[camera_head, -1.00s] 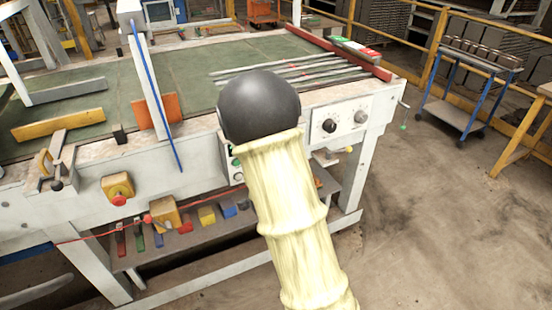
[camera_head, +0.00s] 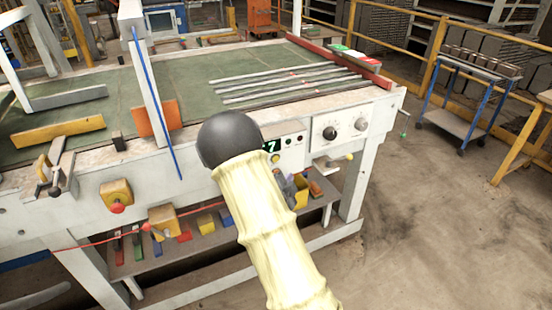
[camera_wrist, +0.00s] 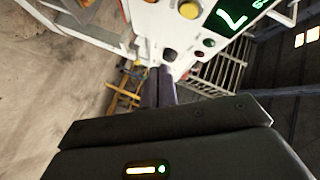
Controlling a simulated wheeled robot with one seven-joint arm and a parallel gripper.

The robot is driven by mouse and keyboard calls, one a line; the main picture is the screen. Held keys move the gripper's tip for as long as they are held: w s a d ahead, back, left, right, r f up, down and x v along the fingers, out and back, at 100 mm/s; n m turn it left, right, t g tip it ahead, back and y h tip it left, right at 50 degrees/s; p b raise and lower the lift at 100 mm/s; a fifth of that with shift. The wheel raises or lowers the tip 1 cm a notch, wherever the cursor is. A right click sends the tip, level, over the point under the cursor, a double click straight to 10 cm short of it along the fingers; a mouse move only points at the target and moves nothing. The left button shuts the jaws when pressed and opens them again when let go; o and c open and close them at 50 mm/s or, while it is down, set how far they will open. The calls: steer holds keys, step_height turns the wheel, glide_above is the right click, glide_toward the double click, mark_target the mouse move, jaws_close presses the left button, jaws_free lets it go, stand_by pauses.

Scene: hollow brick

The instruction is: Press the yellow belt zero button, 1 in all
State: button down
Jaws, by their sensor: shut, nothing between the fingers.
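The yellow button (camera_wrist: 190,9) is at the top of the wrist view, on a white panel beside a lit green display reading 7 (camera_wrist: 230,14). In the head view the yellow button (camera_head: 276,159) shows small, just below the display, right of my forearm. My gripper (camera_wrist: 159,72) is shut and empty, its fingers pointing toward the panel. The fingertips appear below the yellow button in the wrist picture, near a black knob (camera_wrist: 170,54); I cannot tell whether they touch anything. In the head view my arm hides part of the panel, and the gripper is mostly hidden.
Small red (camera_wrist: 199,54) and green (camera_wrist: 209,43) buttons sit near the black knob. A yellow box with a red button (camera_head: 117,196) is on the table's front, left of my arm. A shelf with coloured blocks lies underneath. Floor at right is clear; a blue cart (camera_head: 466,100) stands beyond.

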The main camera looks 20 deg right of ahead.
mark_target(276, 159)
steer(key=shift+w+a+p, duration=0.15)
steer(key=shift+w+p, duration=0.45)
steer(key=shift+w, duration=2.85)
steer(key=shift+w+b, duration=0.3)
steer(key=shift+w, duration=0.15)
steer(key=shift+w, duration=0.35)
steer(key=shift+s, duration=0.1)
steer(key=shift+s+b, duration=0.6)
steer(key=shift+s, duration=0.1)
steer(key=shift+s, duration=0.1)
